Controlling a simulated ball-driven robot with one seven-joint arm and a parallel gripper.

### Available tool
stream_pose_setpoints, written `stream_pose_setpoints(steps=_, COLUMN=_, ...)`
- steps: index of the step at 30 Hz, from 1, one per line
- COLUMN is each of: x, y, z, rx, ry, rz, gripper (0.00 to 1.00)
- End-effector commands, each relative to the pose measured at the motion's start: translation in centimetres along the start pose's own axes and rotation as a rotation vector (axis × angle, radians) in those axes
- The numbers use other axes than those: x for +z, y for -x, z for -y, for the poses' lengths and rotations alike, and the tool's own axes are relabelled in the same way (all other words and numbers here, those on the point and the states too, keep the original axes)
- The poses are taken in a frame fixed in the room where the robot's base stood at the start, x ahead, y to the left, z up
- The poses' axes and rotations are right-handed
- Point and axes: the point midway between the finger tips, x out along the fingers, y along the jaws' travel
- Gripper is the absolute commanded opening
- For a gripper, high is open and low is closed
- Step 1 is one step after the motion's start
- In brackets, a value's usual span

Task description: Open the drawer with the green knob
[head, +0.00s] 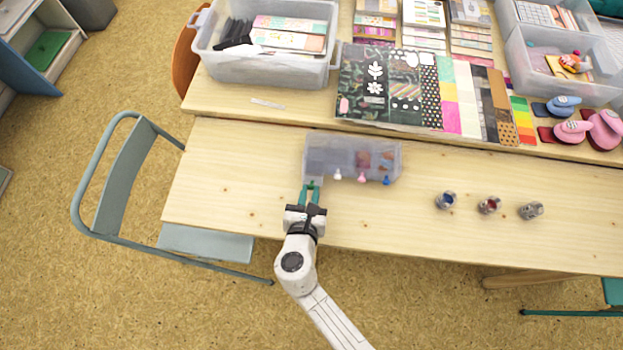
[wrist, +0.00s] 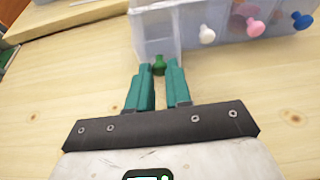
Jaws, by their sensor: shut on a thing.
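A translucent small drawer box (head: 350,146) stands on the wooden table, with a row of coloured knobs along its near side. The green knob (wrist: 159,65) is on the leftmost drawer (wrist: 155,40), which sticks out a little past the other drawer fronts. My gripper (head: 311,188), with teal fingers, reaches in from the near side and is shut on the green knob; its fingertips (wrist: 159,70) also show in the wrist view. The white knob (wrist: 207,35), pink knob (wrist: 255,27) and blue knob (wrist: 302,20) sit on the drawers to the right. The drawer's inside is hard to make out.
Several small ink jars (head: 489,205) stand to the right on the table. Patterned paper sheets (head: 400,88), a clear bin (head: 268,68) and pink punches (head: 573,132) lie behind. The table in front of the box is bare up to its near edge. A grey-blue chair (head: 125,185) stands at left.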

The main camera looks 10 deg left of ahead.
Motion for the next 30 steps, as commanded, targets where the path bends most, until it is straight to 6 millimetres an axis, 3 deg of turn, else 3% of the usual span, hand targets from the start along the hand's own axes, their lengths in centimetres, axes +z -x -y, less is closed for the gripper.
stream_pose_setpoints(steps=4, x=-0.8, y=2.1, z=-0.1, rx=0.002, ry=0.001, rz=-0.001, gripper=0.0)
stream_pose_setpoints(steps=14, x=-0.9, y=2.3, z=0.0, rx=0.001, ry=0.001, rz=0.002, gripper=0.0)
stream_pose_setpoints(steps=15, x=-0.9, y=2.3, z=0.0, rx=0.001, ry=0.001, rz=0.002, gripper=0.23)
stream_pose_setpoints(steps=22, x=-0.9, y=2.3, z=0.0, rx=0.001, ry=0.001, rz=0.001, gripper=0.45)
stream_pose_setpoints(steps=30, x=-0.9, y=2.4, z=0.0, rx=0.001, ry=0.0, rz=0.001, gripper=0.45)
